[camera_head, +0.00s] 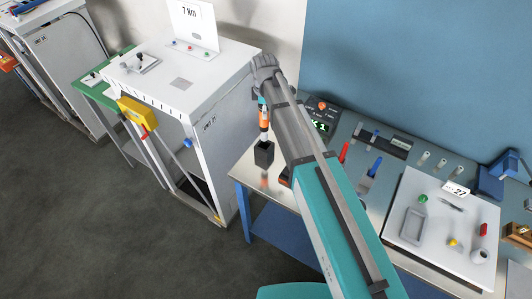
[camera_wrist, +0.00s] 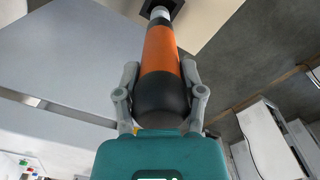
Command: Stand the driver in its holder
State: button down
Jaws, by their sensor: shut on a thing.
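The driver (camera_head: 264,117), orange with black parts, hangs roughly upright below my gripper near the left end of the steel bench. My gripper (camera_wrist: 160,68) is shut on the driver in the wrist view, with a finger on each side of its body (camera_wrist: 160,50). The holder (camera_head: 264,155), a dark square block, stands on the bench directly below the driver. Its dark opening (camera_wrist: 149,6) shows partly at the top of the wrist view, behind the driver's silver end. I cannot tell whether that end is inside the opening or just above it.
A white cabinet (camera_head: 222,135) stands close on the left. Red-handled (camera_head: 344,151) and blue-handled (camera_head: 375,166) tools stand on the bench to the right. A white board (camera_head: 440,235) with small parts lies farther right. My arm hides part of the bench.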

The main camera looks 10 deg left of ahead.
aim_at(264, 129)
notch_tip(264, 129, down, 6)
jog(key=b, duration=0.6)
jog(key=shift+s+f, duration=0.1)
jog(key=shift+f, duration=0.15)
dwell(0.4)
jog(key=shift+f+b, duration=1.75)
jog(key=shift+b, duration=0.3)
jog(key=shift+c, duration=0.8)
grip_release()
jog(key=shift+r, duration=0.1)
notch_tip(264, 129, up, 12)
jog(key=p, duration=1.2)
